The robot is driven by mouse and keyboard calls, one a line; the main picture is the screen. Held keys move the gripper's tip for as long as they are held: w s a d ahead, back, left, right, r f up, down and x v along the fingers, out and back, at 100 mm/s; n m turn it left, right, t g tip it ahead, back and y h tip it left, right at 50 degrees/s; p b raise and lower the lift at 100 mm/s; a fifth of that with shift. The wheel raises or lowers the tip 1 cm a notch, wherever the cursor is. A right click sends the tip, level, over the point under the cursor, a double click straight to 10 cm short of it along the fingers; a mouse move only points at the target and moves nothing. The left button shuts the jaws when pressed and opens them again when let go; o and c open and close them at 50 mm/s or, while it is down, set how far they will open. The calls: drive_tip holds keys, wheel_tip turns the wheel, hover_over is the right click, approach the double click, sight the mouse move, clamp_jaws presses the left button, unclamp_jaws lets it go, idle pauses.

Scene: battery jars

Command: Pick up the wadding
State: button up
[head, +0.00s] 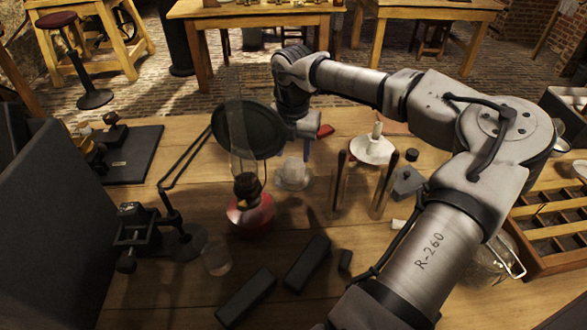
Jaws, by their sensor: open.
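My gripper (303,138) points down over the far middle of the bench, partly hidden behind the black round disc (248,128) and its arm links. Its fingers are small and hard to make out; I see nothing held. Just below it in the picture stands a clear glass vessel (292,173) with something pale in it. I cannot tell whether that pale content is the wadding. A small white piece (399,224) lies beside my forearm, partly hidden by it; I cannot tell what it is either.
A red-based oil lamp (250,211) with a tall glass chimney stands left of the vessel. Two upright holders with dark rods (337,187) stand right. A white dish with a candle (373,150) is behind. Black blocks (307,262) lie in front. A compartment tray (545,262) is at right.

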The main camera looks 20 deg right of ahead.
sight(294, 161)
drive_tip(key=shift+w+d+f+p, duration=0.1)
drive_tip(key=shift+f+p, duration=0.75)
drive_tip(key=shift+f, duration=2.35)
drive_tip(key=c, duration=0.7)
drive_tip(key=shift+r, duration=0.15)
wheel_tip(294, 161, up, 20)
drive_tip(key=b, duration=0.2)
drive_tip(key=shift+b, duration=0.3)
